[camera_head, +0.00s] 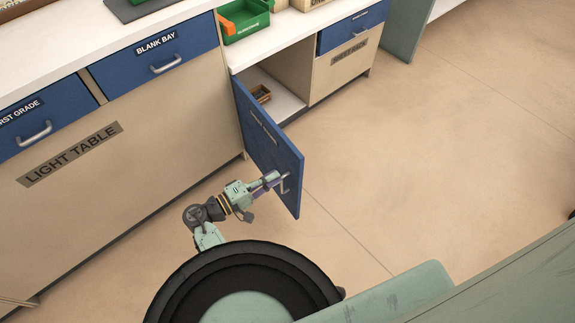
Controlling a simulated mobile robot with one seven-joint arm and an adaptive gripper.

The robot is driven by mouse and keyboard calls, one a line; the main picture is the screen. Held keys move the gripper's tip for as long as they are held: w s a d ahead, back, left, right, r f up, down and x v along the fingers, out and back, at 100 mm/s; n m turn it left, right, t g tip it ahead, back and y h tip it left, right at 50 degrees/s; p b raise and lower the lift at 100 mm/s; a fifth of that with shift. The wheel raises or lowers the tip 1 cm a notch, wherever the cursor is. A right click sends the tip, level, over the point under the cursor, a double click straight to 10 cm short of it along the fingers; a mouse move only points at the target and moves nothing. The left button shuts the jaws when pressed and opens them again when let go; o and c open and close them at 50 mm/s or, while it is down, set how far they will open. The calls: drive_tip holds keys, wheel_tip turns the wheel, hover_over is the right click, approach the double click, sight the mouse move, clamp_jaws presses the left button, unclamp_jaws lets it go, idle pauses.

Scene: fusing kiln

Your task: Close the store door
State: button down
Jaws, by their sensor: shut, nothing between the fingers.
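The store door (265,140) is a blue hinged panel standing wide open, swung out from the cabinet below the counter. Its label is too small to read. A metal handle (285,184) is near its free edge. My gripper (276,177) is shut, with its tips at the door's outer face close beside the handle. I cannot tell whether it touches the door or the handle. Inside the open cabinet (283,102) a small brown box (261,93) sits on the pale shelf.
Blue drawers, including the blank bay (155,59), line the light table (70,153) at left. A closed blue drawer (352,27) is right of the opening. A green bin (243,18) stands on the counter. The floor (430,130) right of the door is clear.

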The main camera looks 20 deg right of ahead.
sight(296, 164)
drive_tip(key=p+x, duration=0.1)
drive_tip(key=x, duration=0.3)
drive_tip(key=shift+w+d+r, duration=0.1)
drive_tip(key=shift+d, duration=0.15)
drive_tip(key=shift+w+d, duration=0.15)
drive_tip(key=shift+d, duration=0.5)
